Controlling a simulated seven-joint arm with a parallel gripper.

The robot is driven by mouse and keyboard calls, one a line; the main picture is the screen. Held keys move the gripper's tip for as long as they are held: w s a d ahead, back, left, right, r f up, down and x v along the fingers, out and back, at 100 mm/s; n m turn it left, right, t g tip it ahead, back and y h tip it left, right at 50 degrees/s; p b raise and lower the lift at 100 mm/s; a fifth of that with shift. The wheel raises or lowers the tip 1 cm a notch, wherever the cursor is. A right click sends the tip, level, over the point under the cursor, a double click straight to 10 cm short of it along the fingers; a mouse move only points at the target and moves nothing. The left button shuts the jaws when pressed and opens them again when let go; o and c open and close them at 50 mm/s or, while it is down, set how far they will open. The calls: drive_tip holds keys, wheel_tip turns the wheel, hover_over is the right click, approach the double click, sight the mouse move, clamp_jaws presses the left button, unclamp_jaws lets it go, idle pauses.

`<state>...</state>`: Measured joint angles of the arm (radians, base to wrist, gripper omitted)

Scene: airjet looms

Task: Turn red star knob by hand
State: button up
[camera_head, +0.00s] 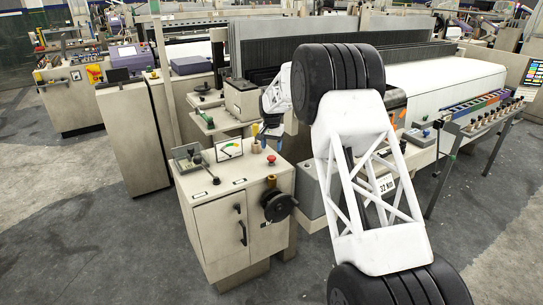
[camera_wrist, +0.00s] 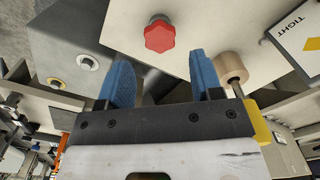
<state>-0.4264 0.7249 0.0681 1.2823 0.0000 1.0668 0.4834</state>
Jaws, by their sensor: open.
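The red star knob (camera_wrist: 159,36) stands on a pale flat top in the wrist view, ahead of my gripper and roughly centred between its fingers. The fingertips are short of the knob in the picture, and I see no contact. In the head view my gripper is small and dark, just above and behind the knob.
A black handwheel (camera_head: 278,205) juts from the cabinet's side. Looms stand behind; grey floor is open at front left.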

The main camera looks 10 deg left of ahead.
sight(272, 157)
drive_tip(key=shift+f, duration=2.35)
drive_tip(key=shift+f, duration=0.15)
drive_tip(key=c, duration=0.7)
drive_tip(key=shift+o, duration=0.2)
